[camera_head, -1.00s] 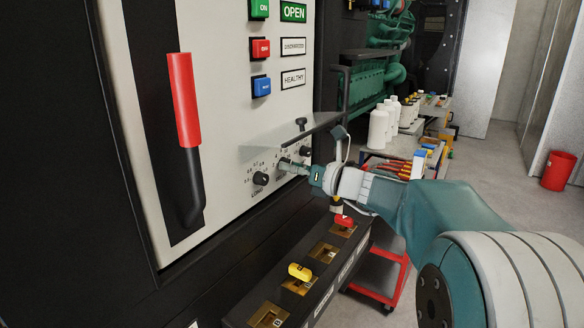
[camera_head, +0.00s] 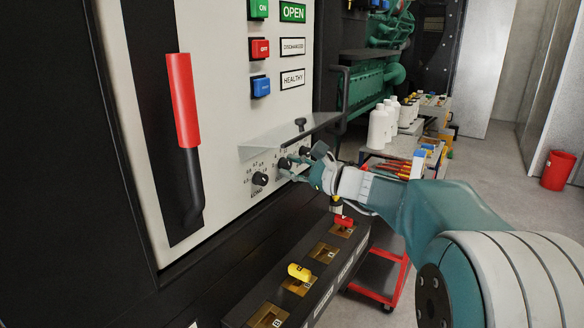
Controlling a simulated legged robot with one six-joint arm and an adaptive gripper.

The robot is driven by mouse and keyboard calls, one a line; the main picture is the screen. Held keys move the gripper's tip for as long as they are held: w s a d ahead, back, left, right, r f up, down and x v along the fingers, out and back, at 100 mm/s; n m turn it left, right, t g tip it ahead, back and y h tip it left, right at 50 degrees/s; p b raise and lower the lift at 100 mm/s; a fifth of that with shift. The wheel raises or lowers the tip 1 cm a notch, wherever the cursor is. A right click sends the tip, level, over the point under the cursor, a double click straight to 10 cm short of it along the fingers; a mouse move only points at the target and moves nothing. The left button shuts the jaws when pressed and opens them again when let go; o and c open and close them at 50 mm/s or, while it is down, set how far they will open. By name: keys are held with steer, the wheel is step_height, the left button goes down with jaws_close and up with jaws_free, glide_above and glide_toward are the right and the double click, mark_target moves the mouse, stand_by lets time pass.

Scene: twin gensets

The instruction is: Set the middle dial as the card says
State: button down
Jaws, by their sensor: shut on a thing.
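Three black dials sit in a row low on the pale panel, under a clear hinged cover (camera_head: 270,138). The left dial (camera_head: 260,179) is free, with a number scale around it. The middle dial (camera_head: 284,163) is partly hidden by my gripper (camera_head: 288,168), which is shut on it at the panel face. The right dial (camera_head: 305,151) shows just above my gripper. The pointer setting of the middle dial is too small to read. I cannot make out a card with the setting on it.
A large red-handled lever (camera_head: 183,100) stands left of the dials. Green, red and blue buttons (camera_head: 260,48) are above. A dark ledge with a yellow handle (camera_head: 299,271) and a red handle (camera_head: 343,221) lies below. A cart with white bottles (camera_head: 378,127) stands behind my arm.

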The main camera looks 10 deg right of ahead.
steer(key=n, duration=0.5)
steer(key=shift+f+n, duration=0.15)
steer(key=shift+n, duration=0.15)
steer(key=n, duration=0.4)
steer(key=shift+n, duration=0.4)
steer(key=shift+f+n, duration=0.1)
steer(key=shift+n, duration=0.2)
steer(key=c, duration=0.5)
jaws_free()
steer(key=shift+o, duration=0.5)
steer(key=shift+r, duration=0.2)
steer(key=shift+d, duration=0.1)
